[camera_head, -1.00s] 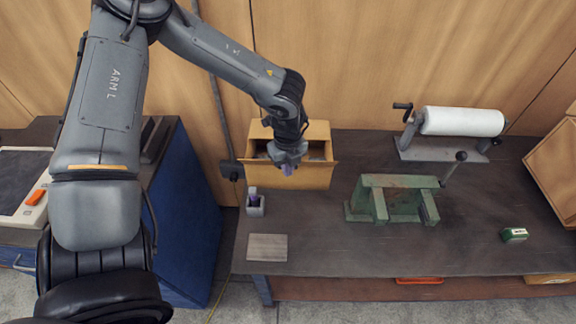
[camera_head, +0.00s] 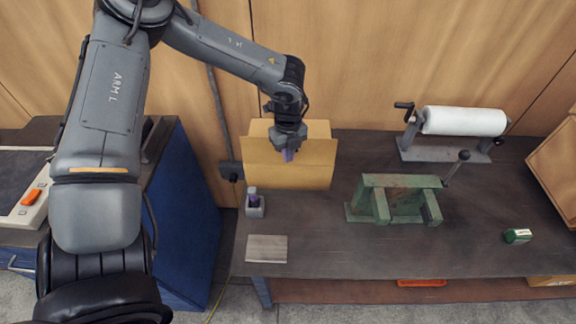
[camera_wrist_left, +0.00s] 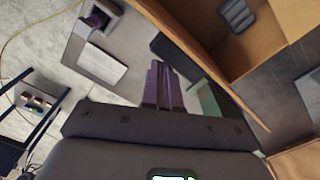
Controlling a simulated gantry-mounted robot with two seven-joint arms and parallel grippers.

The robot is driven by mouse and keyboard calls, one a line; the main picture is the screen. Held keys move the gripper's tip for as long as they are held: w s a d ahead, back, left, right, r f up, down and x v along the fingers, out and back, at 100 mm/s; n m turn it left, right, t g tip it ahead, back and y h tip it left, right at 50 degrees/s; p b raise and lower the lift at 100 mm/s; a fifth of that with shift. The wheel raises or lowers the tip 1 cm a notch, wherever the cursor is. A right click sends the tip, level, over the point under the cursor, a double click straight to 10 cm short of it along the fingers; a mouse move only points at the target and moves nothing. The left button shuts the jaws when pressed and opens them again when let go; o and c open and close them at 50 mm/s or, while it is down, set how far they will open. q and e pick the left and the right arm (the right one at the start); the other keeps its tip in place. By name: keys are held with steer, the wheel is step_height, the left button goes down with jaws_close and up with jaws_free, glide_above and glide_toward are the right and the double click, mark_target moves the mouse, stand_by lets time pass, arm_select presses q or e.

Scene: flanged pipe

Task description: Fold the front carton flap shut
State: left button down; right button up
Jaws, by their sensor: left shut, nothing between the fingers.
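The open brown carton (camera_head: 300,181) stands at the back left of the bench. Its front flap (camera_head: 262,153) is raised and looks roughly upright, in line with the front wall, hiding the inside in the head view. In the left wrist view the carton (camera_wrist_left: 285,18) is open, and a grey part (camera_wrist_left: 238,14) lies inside. My left gripper (camera_head: 288,156) is shut and empty, its purple-grey fingertips just in front of the flap. The fingers (camera_wrist_left: 163,85) show beside the flap's edge in the wrist view; I cannot tell if they touch it. My right gripper is not in view.
A small grey holder (camera_head: 255,207) with a purple item and a flat grey plate (camera_head: 267,248) are near the bench's left edge. A green stand (camera_head: 395,198), a white roll on a dispenser (camera_head: 463,121) and a small green box (camera_head: 517,236) are to the right.

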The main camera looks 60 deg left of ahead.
arm_select(q)
steer(key=shift+w+a+b, duration=0.35)
steer(key=shift+w+a, duration=0.15)
steer(key=shift+a, duration=0.35)
steer(key=shift+w+a+b, duration=0.35)
steer(key=shift+w+a, duration=0.15)
steer(key=shift+a, duration=0.3)
steer(key=shift+r+p, duration=0.75)
steer(key=shift+r, duration=0.35)
steer(key=shift+r+p, duration=1.8)
steer(key=shift+r, duration=1.1)
